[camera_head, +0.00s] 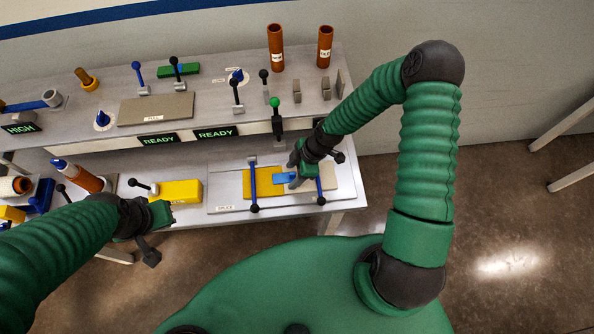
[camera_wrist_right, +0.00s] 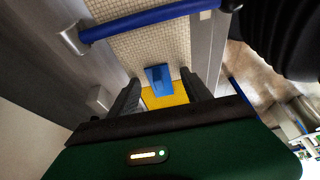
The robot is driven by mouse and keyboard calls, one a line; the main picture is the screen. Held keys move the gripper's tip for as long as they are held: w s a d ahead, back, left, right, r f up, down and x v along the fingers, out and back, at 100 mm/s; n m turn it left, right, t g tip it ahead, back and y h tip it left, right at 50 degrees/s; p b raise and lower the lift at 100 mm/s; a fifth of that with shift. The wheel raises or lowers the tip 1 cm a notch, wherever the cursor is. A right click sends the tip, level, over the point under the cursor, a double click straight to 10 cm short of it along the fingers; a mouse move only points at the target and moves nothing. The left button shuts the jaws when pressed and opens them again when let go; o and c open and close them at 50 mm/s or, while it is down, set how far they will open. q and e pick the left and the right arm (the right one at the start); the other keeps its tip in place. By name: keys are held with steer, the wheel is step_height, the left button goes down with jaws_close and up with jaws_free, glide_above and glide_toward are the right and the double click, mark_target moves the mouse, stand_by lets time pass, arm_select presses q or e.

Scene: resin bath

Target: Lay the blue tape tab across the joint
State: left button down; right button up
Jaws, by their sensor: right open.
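The blue tape tab (camera_head: 284,178) lies where a yellow strip (camera_head: 263,187) meets a pale woven strip (camera_head: 343,178) on the splice board. In the right wrist view the tab (camera_wrist_right: 159,78) overlaps both the woven strip (camera_wrist_right: 152,45) and the yellow one (camera_wrist_right: 165,99). My right gripper (camera_head: 294,179) is just over the tab. Its two fingers (camera_wrist_right: 161,92) are apart with the tab between them, with a gap on each side. My left gripper (camera_head: 165,214) hangs at the bench's front edge, away from the tab; its jaw gap is unclear.
Blue clamp bars (camera_head: 252,188) and (camera_head: 320,190) cross the strips on either side of the tab.

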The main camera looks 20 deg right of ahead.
steer(key=shift+a+r, duration=0.35)
steer(key=shift+r, duration=0.35)
steer(key=v, duration=1.5)
arm_select(q)
step_height(320, 180, down, 7)
steer(key=a+b, duration=0.1)
steer(key=b, duration=0.6)
steer(key=shift+f, duration=0.15)
arm_select(e)
steer(key=s+a+f+m+t+h, duration=0.1)
steer(key=s+m+h, duration=0.3)
steer(key=m, duration=1)
steer(key=shift+s+a+f+m, duration=0.35)
steer(key=shift+s+f, duration=0.2)
steer(key=shift+s, duration=0.95)
